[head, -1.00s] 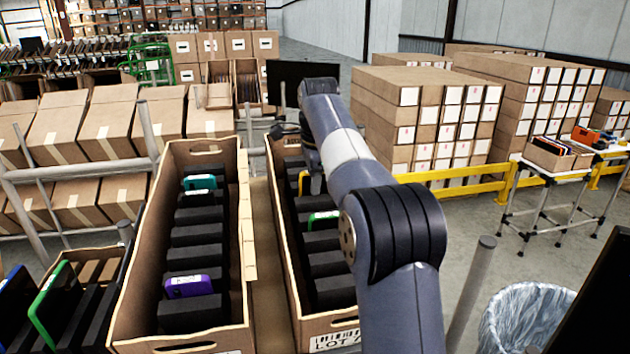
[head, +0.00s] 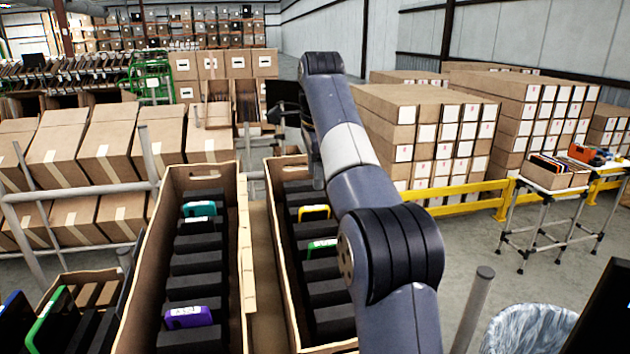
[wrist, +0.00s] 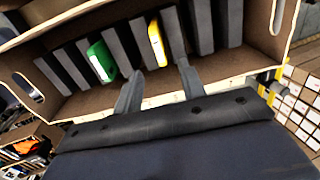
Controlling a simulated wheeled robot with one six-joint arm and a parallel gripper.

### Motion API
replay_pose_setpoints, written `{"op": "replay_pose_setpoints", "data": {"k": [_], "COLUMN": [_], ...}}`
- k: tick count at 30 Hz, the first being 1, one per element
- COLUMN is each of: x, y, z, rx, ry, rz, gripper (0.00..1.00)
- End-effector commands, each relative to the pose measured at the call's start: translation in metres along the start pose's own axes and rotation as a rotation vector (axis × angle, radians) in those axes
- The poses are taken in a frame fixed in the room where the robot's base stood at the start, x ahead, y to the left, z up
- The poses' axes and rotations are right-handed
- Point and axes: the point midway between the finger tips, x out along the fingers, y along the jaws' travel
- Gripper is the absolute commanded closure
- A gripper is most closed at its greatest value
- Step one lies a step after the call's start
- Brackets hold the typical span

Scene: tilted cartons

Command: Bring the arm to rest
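My arm (head: 385,235) reaches forward over the right-hand tilted carton (head: 268,220), bent at a wrist joint high in the head view. My gripper (wrist: 159,70) shows in the wrist view with two grey fingers apart and nothing visible between them. It is mostly hidden behind the arm in the head view. Beyond the fingers in the wrist view lies a carton (wrist: 75,108) with a green item (wrist: 101,61) and a yellow item (wrist: 157,42) between dark dividers. Whether the fingertips clear the carton's rim is hard to tell.
A left-hand carton (head: 140,285) beside it holds a teal item (head: 199,209) and a purple item (head: 188,317). A grey post (head: 470,310) and a lined bin (head: 530,330) stand at right. A yellow rail (head: 460,200) runs behind. Open floor lies between.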

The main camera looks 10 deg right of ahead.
Motion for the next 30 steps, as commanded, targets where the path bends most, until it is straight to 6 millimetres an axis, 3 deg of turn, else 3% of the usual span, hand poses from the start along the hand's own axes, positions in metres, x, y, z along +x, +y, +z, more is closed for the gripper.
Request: {"op": "replay_pose_setpoints", "data": {"k": [11, 24, 30], "x": [0.003, 0.073, 0.095], "y": [0.0, 0.0, 0.0], "z": [0.0, 0.0, 0.0], "rx": [0.0, 0.0, 0.0], "ry": [0.0, 0.0, 0.0], "rz": [0.0, 0.023, 0.029], "gripper": [0.61, 0.61, 0.61]}}
